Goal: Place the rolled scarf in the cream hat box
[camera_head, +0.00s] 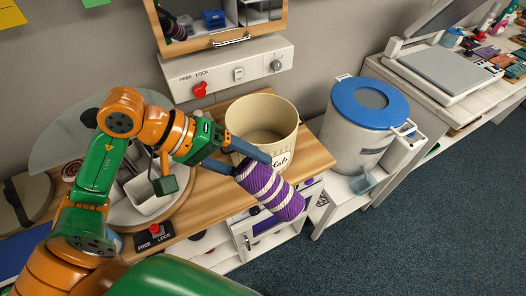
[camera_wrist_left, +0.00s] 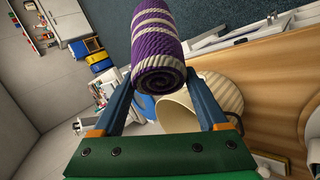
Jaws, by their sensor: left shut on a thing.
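The rolled scarf (camera_head: 270,193) is purple with white stripes. My left gripper (camera_head: 247,163) is shut on one end of it and holds it in the air at the front of the cream hat box, past the counter's front edge. In the left wrist view the scarf (camera_wrist_left: 157,40) shows its spiral end between the two blue fingers of my left gripper (camera_wrist_left: 160,95). The cream hat box (camera_head: 285,113) is round, open at the top and stands on the wooden counter; its inside looks empty. It also shows partly behind the fingers in the left wrist view (camera_wrist_left: 178,112). My right gripper is not in view.
A grey bin with a blue lid (camera_head: 362,125) stands to the right of the counter (camera_head: 312,152). A round tray with white containers (camera_head: 150,205) is on the left, beneath my left arm. A panel with a red knob (camera_head: 199,90) is behind the box.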

